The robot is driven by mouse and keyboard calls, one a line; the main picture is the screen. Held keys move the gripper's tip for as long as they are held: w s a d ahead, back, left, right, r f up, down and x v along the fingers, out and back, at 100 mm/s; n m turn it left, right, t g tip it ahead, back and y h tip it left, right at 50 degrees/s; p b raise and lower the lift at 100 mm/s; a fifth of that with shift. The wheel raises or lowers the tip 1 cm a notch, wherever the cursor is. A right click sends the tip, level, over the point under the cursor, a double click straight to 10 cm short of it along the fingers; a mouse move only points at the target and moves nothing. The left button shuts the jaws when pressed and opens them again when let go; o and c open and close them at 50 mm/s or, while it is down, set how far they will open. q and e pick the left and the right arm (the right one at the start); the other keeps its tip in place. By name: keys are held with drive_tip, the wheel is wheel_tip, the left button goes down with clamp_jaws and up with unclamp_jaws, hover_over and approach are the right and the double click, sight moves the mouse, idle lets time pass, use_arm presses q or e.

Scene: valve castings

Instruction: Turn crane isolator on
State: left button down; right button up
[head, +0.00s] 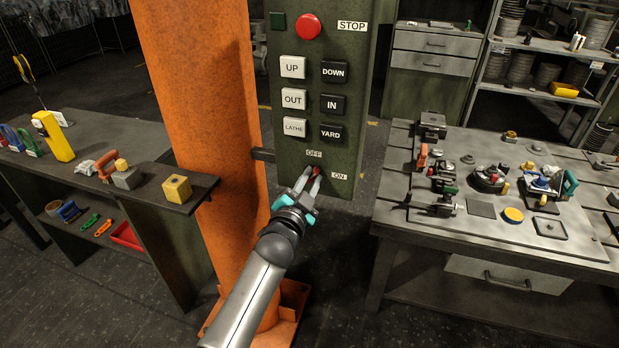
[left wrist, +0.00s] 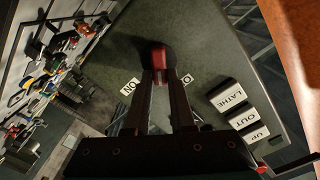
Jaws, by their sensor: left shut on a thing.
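The crane isolator is a small red handle (head: 316,172) on a dark round base, low on the green control box (head: 350,115). The white OFF label (head: 314,154) is above it and the ON label (head: 339,176) is to its lower right. My left gripper (head: 312,179) reaches up to it, shut on the handle. In the left wrist view the red handle (left wrist: 158,56) sits between the two fingertips (left wrist: 160,76), with the ON label (left wrist: 131,86) to the left and the OFF label partly covered. I cannot tell which label the handle points to. My right gripper is not in view.
An orange column (head: 200,90) stands just left of the box. Above the isolator are UP, DOWN, OUT, IN, LATHE and YARD buttons and a red STOP button (head: 308,27). A bench (head: 90,150) is at left; a work table (head: 400,212) with valve parts is at right.

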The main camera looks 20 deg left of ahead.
use_arm(q)
drive_tip(key=m, duration=0.4)
drive_tip(key=shift+d+f+m, duration=0.15)
drive_tip(key=shift+f+m, duration=0.15)
drive_tip(key=m, duration=0.2)
drive_tip(key=m+b, duration=0.1)
drive_tip(key=m, duration=0.2)
drive_tip(key=shift+d+f+m, duration=0.1)
drive_tip(key=shift+f+m, duration=0.15)
drive_tip(key=shift+m, duration=0.05)
drive_tip(key=shift+b, duration=0.3)
drive_tip(key=c, duration=0.8)
unclamp_jaws()
drive_tip(key=shift+o, duration=0.2)
drive_tip(key=shift+s, duration=0.1)
drive_tip(key=s, duration=1.5)
drive_tip(key=shift+a, duration=0.3)
